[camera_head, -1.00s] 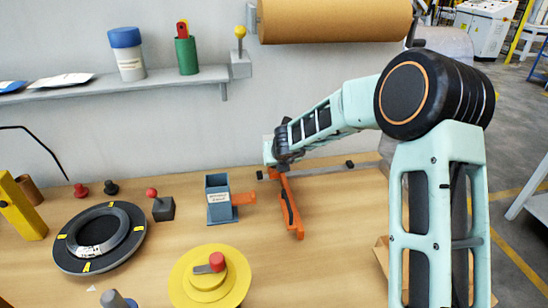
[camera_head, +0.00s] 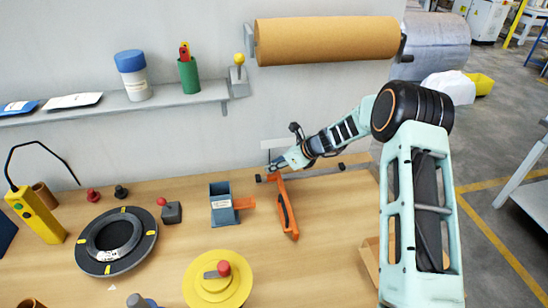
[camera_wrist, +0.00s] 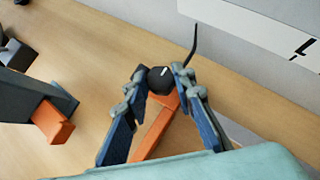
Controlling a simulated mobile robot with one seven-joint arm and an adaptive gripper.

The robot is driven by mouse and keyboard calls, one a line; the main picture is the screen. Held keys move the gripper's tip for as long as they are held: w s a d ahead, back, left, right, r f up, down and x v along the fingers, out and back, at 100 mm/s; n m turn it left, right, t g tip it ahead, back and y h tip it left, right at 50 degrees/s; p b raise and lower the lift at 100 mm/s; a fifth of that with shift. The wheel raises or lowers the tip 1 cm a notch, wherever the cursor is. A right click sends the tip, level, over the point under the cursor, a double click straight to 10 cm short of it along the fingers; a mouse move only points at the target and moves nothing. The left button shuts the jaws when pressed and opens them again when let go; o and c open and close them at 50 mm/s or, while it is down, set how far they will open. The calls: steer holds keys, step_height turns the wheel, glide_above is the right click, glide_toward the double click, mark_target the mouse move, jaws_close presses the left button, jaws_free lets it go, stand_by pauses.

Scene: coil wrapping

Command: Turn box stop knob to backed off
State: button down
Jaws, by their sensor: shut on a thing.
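The black knob (camera_wrist: 160,79) with a short white mark near its upper edge shows in the wrist view. It sits at the far end of an orange bar (camera_wrist: 157,132). My gripper (camera_wrist: 160,76) has its two fingertips closed on the left and right sides of the knob. In the head view my gripper (camera_head: 273,167) is at the back of the bench, at the wall end of the orange bar (camera_head: 286,207). The knob is hidden or too small to tell there.
A dark rail (camera_head: 318,173) crosses behind the orange bar. A grey-blue box with an orange arm (camera_head: 222,205) stands to its left. A black ring (camera_head: 84,252) and a yellow disc (camera_head: 236,290) lie further left and forward. A brown paper roll (camera_head: 326,41) hangs above.

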steer(key=n+g, duration=0.1)
steer(key=n+g+y+b, duration=0.1)
steer(key=n, duration=0.1)
steer(key=shift+w+f+g, duration=0.15)
steer(key=shift+f+g, duration=0.15)
steer(key=shift+f, duration=0.05)
steer(key=shift+n+g+b, duration=1.2)
steer(key=shift+n+b, duration=0.4)
steer(key=shift+n, duration=0.1)
steer(key=shift+w+r+n+g+b, duration=0.15)
steer(key=shift+n+g+b, duration=0.15)
steer(key=shift+n+b, duration=0.25)
steer(key=c, duration=1.7)
jaws_free()
steer(key=shift+o, duration=0.5)
steer(key=shift+r, duration=0.1)
steer(key=shift+d+r, duration=0.15)
steer(key=v, duration=0.7)
